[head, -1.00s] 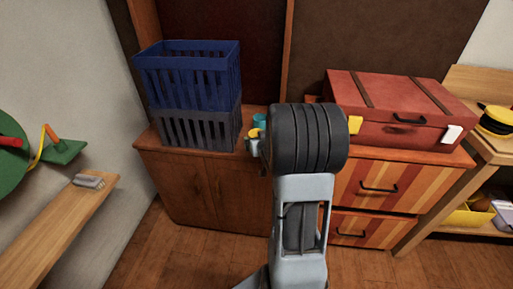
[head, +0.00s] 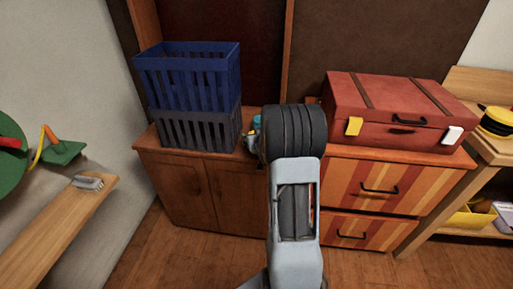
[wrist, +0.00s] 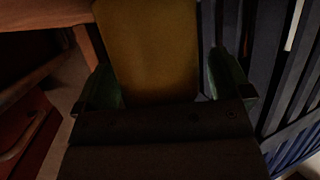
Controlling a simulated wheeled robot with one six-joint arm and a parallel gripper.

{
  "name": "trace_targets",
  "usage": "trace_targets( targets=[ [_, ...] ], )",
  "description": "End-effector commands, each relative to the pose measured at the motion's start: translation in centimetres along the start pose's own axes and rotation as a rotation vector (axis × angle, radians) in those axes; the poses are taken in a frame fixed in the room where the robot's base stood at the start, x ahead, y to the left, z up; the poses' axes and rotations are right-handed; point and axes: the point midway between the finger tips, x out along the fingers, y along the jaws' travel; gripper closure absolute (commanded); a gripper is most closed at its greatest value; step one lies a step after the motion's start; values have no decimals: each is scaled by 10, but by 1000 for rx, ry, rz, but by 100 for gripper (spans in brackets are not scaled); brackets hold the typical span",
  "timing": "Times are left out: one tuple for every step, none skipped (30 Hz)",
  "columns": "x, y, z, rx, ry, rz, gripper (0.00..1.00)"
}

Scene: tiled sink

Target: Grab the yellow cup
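The yellow cup (wrist: 155,50) fills the upper middle of the wrist view, dark and very close. My gripper (wrist: 168,85) has one green finger on each side of the cup. The fingers are wide apart, and a thin dark gap shows between the cup and the right finger. Contact on the left side is unclear. In the head view, my arm covers most of the gripper and the cup at the cabinet top. A small teal thing (head: 257,121) shows just left of my wrist.
A blue crate (head: 190,75) stacked on a grey crate (head: 195,130) stands close left of the gripper. A red suitcase (head: 390,105) lies on the striped drawer unit (head: 375,185) to the right. A wooden bench (head: 60,230) is at the far left.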

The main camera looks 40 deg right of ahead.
Motion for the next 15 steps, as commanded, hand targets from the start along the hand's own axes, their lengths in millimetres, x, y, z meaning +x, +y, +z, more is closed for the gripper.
trace_targets(
  targets=[
    [0,0,0,0,0,0,7],
    [0,0,0,0,0,0,10],
    [0,0,0,0,0,0,14],
    [0,0,0,0,0,0,17],
    [0,0,0,0,0,0,20],
    [0,0,0,0,0,0,24],
    [0,0,0,0,0,0,26],
    [0,0,0,0,0,0,29],
    [0,0,0,0,0,0,33],
    [0,0,0,0,0,0,36],
    [0,0,0,0,0,0,39],
    [0,0,0,0,0,0,43],
    [0,0,0,0,0,0,46],
    [0,0,0,0,0,0,48],
    [0,0,0,0,0,0,52]
  ],
)
